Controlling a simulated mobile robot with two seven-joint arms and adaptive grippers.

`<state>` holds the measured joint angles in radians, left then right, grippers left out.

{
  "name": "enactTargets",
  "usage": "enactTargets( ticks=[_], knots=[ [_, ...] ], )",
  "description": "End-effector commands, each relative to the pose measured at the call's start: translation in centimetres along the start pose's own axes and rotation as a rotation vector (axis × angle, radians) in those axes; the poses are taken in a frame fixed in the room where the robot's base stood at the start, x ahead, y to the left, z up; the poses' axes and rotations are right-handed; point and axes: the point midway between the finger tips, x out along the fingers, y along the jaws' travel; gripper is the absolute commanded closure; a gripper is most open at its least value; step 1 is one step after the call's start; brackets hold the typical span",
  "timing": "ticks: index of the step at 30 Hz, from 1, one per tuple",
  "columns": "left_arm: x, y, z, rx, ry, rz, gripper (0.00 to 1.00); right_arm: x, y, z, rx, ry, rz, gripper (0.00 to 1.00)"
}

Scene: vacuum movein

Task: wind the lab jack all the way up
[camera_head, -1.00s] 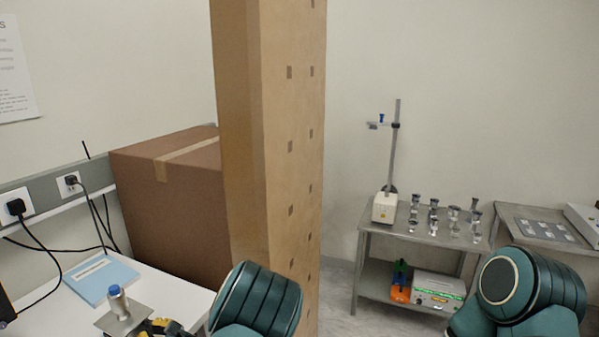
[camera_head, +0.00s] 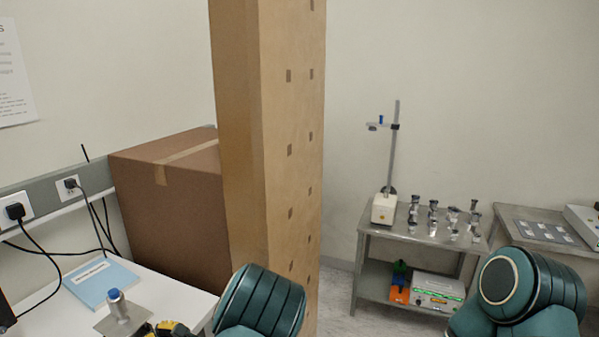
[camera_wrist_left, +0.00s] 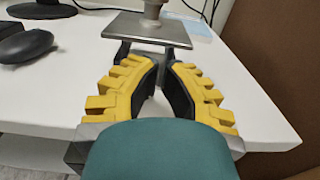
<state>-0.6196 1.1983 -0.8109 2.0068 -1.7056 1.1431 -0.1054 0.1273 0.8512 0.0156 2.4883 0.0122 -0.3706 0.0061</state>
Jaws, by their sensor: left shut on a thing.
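The lab jack (camera_head: 108,327) stands on the white bench at the lower left in the head view. Its grey metal top plate also shows at the top of the left wrist view (camera_wrist_left: 120,27). A metal cylinder with a blue cap (camera_head: 116,300) stands upright on the plate. My left gripper (camera_wrist_left: 148,58) is just in front of and below the plate, its yellow-backed fingers shut on the jack's knob, which is mostly hidden between the fingertips. In the head view only a bit of the gripper (camera_head: 172,329) shows. My right gripper is out of view.
A blue booklet (camera_head: 100,281) lies behind the jack. A big cardboard box (camera_head: 170,205) and a tall carton (camera_head: 290,150) stand right of the bench. A black mouse (camera_wrist_left: 25,46) lies on the bench (camera_wrist_left: 60,80).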

Motion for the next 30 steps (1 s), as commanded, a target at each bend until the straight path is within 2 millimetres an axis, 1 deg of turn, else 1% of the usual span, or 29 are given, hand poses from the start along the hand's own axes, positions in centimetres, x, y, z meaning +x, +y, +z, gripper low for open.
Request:
enactTargets(
  ticks=[3,13,17,26,30],
  knots=[
    [-1.4,-0.1,0.2,0.000,-0.001,-0.002,1.00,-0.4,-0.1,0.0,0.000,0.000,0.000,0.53],
    [-4.6,0.1,0.2,0.000,-0.004,0.002,1.00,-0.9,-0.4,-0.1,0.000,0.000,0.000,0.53],
    [-5.0,0.1,0.2,0.000,-0.006,0.003,1.00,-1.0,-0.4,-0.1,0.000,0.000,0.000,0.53],
    [-5.1,0.1,0.2,0.001,-0.006,0.003,1.00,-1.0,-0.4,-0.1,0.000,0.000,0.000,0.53],
    [-5.6,-0.3,0.2,0.016,-0.008,0.001,1.00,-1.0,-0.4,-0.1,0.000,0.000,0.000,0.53]
  ],
)
